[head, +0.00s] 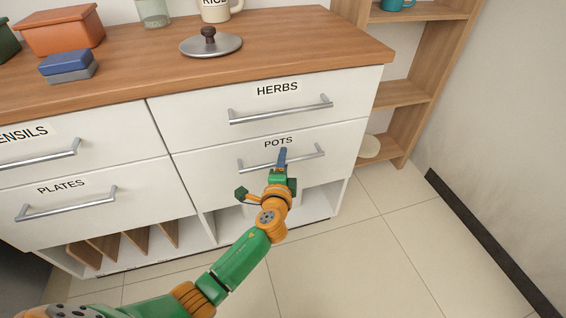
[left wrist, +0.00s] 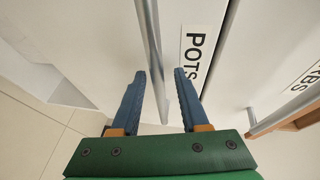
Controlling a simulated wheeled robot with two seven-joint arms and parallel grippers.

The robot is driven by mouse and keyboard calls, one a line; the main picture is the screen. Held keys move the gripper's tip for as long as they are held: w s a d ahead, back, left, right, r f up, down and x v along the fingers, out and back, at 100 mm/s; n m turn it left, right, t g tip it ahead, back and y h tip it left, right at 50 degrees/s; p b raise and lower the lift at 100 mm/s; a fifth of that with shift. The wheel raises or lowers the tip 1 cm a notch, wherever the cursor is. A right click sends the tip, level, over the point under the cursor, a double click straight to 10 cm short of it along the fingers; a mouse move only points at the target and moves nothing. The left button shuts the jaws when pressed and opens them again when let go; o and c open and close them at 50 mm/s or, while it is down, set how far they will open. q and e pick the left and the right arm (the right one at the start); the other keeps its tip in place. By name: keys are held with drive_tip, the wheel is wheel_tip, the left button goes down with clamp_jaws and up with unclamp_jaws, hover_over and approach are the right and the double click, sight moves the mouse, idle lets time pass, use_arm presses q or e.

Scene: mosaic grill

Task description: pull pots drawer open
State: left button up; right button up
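The pots drawer (head: 335,136) is a white front labelled POTS, flush with the cabinet. Its grey bar handle (head: 306,155) runs across it below the label. The handle also shows in the left wrist view (left wrist: 152,35), with the POTS label (left wrist: 197,55) beside it. My left gripper (head: 282,152) is at the middle of this handle and hides part of it. In the left wrist view its blue fingers (left wrist: 160,72) are open, with the bar running between them. I cannot tell whether they touch it. My right gripper is not in view.
The herbs drawer (head: 220,113) with its own handle (head: 285,110) sits directly above. The plates drawer (head: 140,187) is to the left. A pot lid (head: 225,46) and an orange container (head: 62,32) stand on the wooden counter (head: 310,55). The tiled floor (head: 400,240) at right is clear.

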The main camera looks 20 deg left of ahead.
use_arm(q)
drive_tip(key=shift+f, duration=0.1)
clamp_jaws()
idle(1.1)
